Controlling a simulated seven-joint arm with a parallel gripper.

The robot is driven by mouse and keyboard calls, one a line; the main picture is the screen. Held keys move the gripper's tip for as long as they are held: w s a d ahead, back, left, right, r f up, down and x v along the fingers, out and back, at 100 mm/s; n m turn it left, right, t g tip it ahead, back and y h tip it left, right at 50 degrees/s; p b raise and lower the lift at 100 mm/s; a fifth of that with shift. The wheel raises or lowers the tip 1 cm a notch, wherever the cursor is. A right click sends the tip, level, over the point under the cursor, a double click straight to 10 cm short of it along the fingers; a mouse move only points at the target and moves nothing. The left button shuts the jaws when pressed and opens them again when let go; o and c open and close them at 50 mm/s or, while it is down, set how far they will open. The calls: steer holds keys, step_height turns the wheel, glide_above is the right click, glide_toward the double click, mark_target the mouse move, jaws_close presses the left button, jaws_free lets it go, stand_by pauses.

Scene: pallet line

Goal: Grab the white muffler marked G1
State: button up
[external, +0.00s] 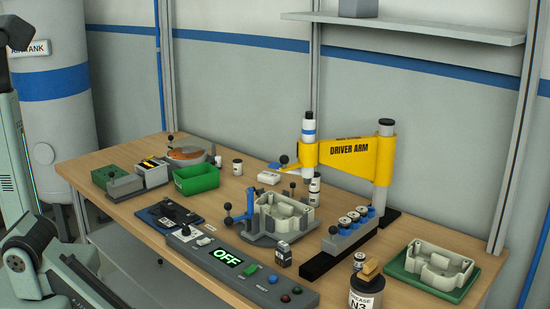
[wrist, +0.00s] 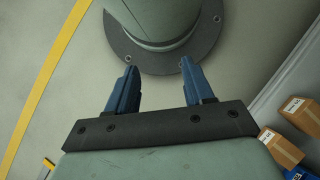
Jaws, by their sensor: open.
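I cannot single out a white muffler marked G1; small markings in the external view are too small to read. Small pale cylindrical parts with dark bands stand on the workbench (external: 130,205): one near the back (external: 237,168), and another beside the driver arm (external: 314,186). A further small dark and white part (external: 282,254) is by the control panel. My gripper (wrist: 158,65) is open and empty in the wrist view, its two blue fingers apart, with the floor and a round bolted base beyond. The bench is outside the wrist view. My gripper cannot be made out in the external view.
The yellow driver arm (external: 345,152) rises over the bench. A fixture with a pale housing (external: 285,218), a green bin (external: 196,179), a control panel reading OFF (external: 222,262) and a grease can (external: 366,297) crowd it. Cardboard boxes (wrist: 281,148) show at the wrist view's right.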

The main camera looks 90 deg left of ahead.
steer(key=shift+c, duration=0.8)
